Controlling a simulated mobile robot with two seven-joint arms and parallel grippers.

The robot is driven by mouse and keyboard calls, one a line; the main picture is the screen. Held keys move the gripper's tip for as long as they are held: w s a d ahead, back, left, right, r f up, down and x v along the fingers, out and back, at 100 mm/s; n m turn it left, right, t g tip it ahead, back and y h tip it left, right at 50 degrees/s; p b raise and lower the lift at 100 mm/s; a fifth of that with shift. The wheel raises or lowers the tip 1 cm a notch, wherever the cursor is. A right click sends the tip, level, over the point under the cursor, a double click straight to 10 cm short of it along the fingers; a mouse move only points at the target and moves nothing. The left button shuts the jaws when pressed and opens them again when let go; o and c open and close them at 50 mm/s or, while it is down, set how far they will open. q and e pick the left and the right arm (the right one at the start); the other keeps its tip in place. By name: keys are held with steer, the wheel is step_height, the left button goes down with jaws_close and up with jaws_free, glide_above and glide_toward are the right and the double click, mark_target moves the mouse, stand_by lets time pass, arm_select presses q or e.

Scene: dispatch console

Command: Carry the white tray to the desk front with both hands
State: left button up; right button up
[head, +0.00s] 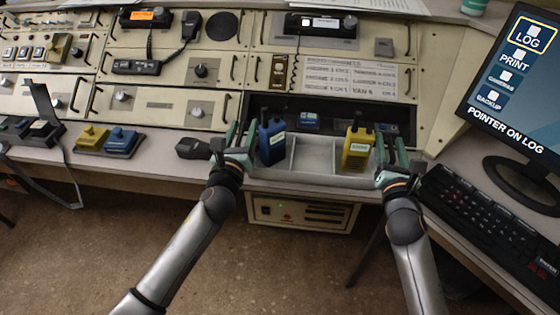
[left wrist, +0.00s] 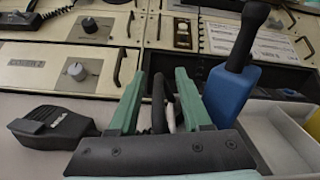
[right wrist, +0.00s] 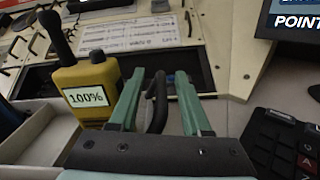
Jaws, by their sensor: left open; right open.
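The white tray (head: 310,177) stands at the desk's front edge below the console, in the middle of the head view. It has dividers; a blue radio (head: 271,142) stands in its left part and a yellow radio (head: 356,148) in its right part. My left gripper (head: 241,138) is open at the tray's left end. In the left wrist view a dark loop, apparently a handle (left wrist: 160,103), shows between its fingers. My right gripper (head: 391,150) is open at the right end, with a similar dark handle (right wrist: 156,102) between its fingers in the right wrist view. Finger contact is unclear.
A black handset (head: 194,148) lies left of my left gripper. Yellow (head: 91,138) and blue (head: 121,143) devices sit further left. A keyboard (head: 480,215) and monitor (head: 520,80) are close on the right. A dark recess with a small blue item (head: 309,121) lies behind the tray.

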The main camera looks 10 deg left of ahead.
steer(key=shift+s, duration=0.5)
arm_select(q)
steer(key=s, duration=1.2)
arm_select(e)
steer(key=s, duration=1.1)
steer(key=shift+d, duration=0.15)
arm_select(q)
steer(key=shift+d+f, duration=0.1)
